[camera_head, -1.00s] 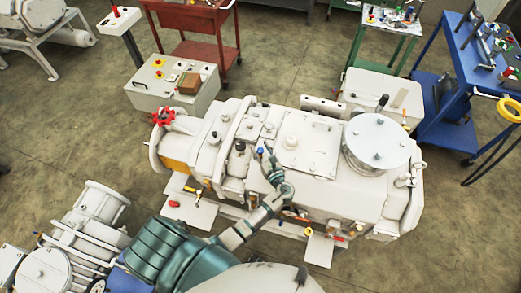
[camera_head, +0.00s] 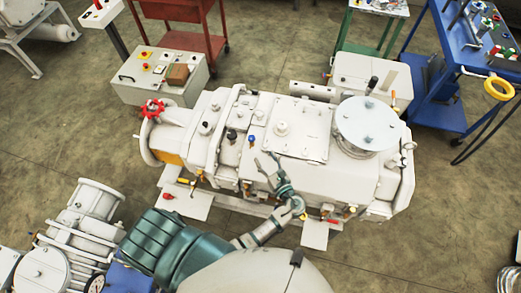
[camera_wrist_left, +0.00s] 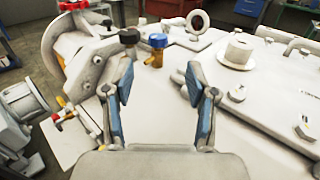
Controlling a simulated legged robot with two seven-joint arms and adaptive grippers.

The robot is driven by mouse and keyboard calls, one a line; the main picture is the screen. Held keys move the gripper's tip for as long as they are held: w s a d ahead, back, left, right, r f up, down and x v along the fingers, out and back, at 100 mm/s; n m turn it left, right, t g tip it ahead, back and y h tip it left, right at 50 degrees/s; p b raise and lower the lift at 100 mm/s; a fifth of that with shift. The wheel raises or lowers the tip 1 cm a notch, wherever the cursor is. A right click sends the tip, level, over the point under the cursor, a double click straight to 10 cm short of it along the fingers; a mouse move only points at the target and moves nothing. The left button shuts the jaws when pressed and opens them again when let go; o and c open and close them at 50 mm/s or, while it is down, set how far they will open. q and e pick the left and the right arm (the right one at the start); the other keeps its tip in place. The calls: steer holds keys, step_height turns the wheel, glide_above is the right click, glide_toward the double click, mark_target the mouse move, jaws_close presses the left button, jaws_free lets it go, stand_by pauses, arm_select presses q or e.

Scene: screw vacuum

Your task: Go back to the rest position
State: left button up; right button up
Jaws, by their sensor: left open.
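My left gripper (camera_head: 266,163) is open and empty above the near side of the white vacuum machine (camera_head: 345,178). Its two blue-padded fingers (camera_wrist_left: 160,85) spread apart in the left wrist view. A blue-capped screw on a brass fitting (camera_head: 251,139) stands upright on the machine's top, beyond and apart from the fingertips. It also shows in the left wrist view (camera_wrist_left: 157,45), between and past the fingers. A black-capped knob (camera_head: 231,135) is to its left. My right gripper is not in view.
A red handwheel (camera_head: 153,109) is at the machine's left end and a round lid (camera_head: 367,123) at its right. A grey control box (camera_head: 140,80), red cart (camera_head: 190,40) and blue cart (camera_head: 440,100) stand behind. Another white machine (camera_head: 70,235) is at lower left.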

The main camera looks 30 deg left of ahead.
arm_select(q)
steer(key=shift+s+d, duration=0.2)
steer(key=shift+d, duration=0.05)
steer(key=shift+a, duration=0.1)
stand_by(0.3)
